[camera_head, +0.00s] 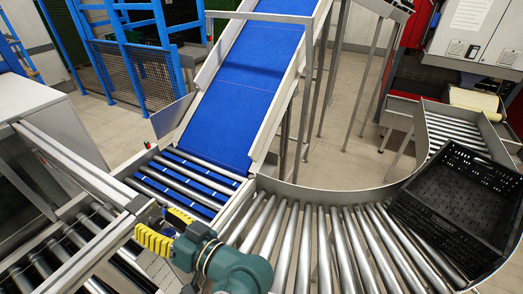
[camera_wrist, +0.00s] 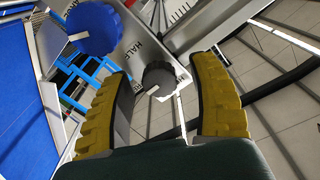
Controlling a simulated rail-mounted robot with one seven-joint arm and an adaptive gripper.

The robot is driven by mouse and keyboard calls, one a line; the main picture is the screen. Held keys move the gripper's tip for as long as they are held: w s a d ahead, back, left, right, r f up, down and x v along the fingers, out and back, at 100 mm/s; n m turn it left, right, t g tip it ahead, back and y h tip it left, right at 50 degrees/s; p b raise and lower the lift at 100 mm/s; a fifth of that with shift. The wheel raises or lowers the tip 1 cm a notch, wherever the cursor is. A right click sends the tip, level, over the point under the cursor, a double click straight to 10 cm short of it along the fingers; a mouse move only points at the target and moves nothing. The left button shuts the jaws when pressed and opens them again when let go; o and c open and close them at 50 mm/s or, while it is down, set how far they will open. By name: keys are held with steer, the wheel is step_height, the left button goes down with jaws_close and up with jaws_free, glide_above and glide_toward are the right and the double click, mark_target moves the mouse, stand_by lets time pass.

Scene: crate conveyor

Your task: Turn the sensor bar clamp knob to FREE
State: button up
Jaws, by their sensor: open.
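Two knobs show in the wrist view: a larger blue knob (camera_wrist: 92,28) at the upper left and a smaller dark grey knob (camera_wrist: 160,78) near the middle. Each has a light pointer mark. They sit on a grey plate (camera_wrist: 140,35) with partly readable lettering. I cannot tell for sure which is the clamp knob. My gripper (camera_wrist: 161,72) is open and its yellow fingers stand either side of the grey knob in the picture; contact is not visible. In the head view, my gripper (camera_head: 165,228) is beside the rollers at lower left, and the knobs are not discernible.
A blue belt (camera_head: 255,80) slopes down to rollers behind my gripper. A curved roller conveyor (camera_head: 300,240) runs right, carrying a black crate (camera_head: 462,170). Metal side rails (camera_head: 85,170) stand close to my gripper on the left.

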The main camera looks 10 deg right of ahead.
steer(key=n, duration=0.5)
steer(key=shift+r, duration=0.1)
steer(key=n+p, duration=0.1)
steer(key=n, duration=0.2)
steer(key=n+p, duration=0.2)
steer(key=shift+r+n, duration=0.2)
steer(key=shift+n, duration=0.2)
steer(key=b+v, duration=0.6)
steer(key=v, duration=1.1)
steer(key=d+r+m+t+h+p, duration=0.2)
steer(key=r+m+t+h+p, duration=0.1)
steer(key=r, duration=0.5)
steer(key=w+d+r+m+t+h+p, duration=0.1)
steer(key=d+r+m+t+h+p, duration=0.2)
steer(key=r, duration=0.5)
steer(key=d+r+m+t+h+p, duration=0.2)
steer(key=r+m+t+h+p, duration=0.1)
steer(key=r, duration=0.5)
steer(key=shift+w+d+r+m+h+p, duration=0.2)
steer(key=shift+w+r+m+h+p, duration=0.2)
steer(key=shift+m+h+p, duration=0.9)
steer(key=shift+m+b, duration=0.4)
steer(key=shift+m, duration=0.2)
steer(key=s+d+r+m+t+h, duration=0.1)
steer(key=s+r+m+t+h, duration=0.1)
steer(key=r, duration=0.3)
steer(key=shift+s+d+m+h, duration=0.3)
steer(key=shift+s+m+h, duration=0.4)
steer(key=shift+s, duration=0.1)
